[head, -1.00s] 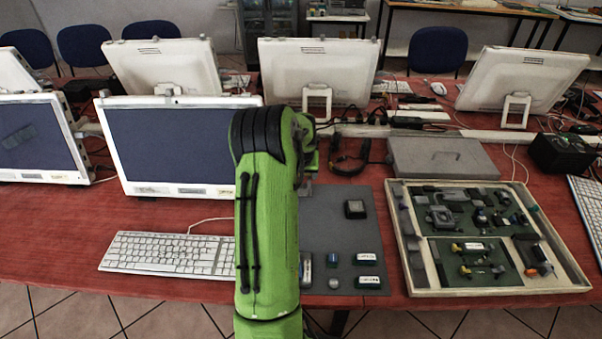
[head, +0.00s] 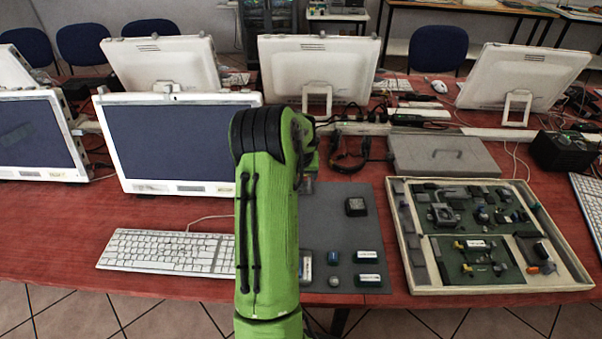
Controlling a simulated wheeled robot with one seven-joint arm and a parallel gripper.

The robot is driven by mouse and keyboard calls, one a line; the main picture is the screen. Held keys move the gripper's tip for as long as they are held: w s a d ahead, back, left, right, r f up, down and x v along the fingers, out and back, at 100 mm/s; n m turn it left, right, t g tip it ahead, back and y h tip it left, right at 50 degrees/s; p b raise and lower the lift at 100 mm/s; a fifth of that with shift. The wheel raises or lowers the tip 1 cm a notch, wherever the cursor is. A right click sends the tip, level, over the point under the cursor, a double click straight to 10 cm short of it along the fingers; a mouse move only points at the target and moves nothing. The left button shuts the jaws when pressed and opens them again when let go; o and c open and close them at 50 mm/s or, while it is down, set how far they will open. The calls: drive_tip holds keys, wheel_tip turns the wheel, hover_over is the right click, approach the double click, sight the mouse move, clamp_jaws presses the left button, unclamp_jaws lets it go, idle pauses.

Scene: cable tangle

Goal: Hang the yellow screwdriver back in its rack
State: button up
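I make out no yellow screwdriver and no screwdriver rack in the head view. My green arm stands upright in the middle of the picture and covers part of the table behind it. Only a small grey part of my gripper (head: 307,185) seems to show below the wrist, above the left edge of the grey mat (head: 335,225). Its fingers are hidden behind my arm, so I cannot see whether it holds anything.
The mat bears a dark square block (head: 355,207) and several small parts. An open tray (head: 500,288) of components lies right, with a grey case (head: 440,155) behind it. A keyboard (head: 165,250) and monitor (head: 180,145) stand left. Cables and black headphones (head: 350,160) lie behind the mat.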

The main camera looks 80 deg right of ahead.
drive_tip(key=o, duration=1.1)
drive_tip(key=p+v, duration=0.3)
drive_tip(key=v, duration=1.2)
drive_tip(key=shift+a+r+p, duration=0.2)
drive_tip(key=shift+r+p, duration=0.1)
drive_tip(key=shift+p, duration=0.05)
wheel_tip(320, 180, up, 6)
drive_tip(key=p, duration=0.5)
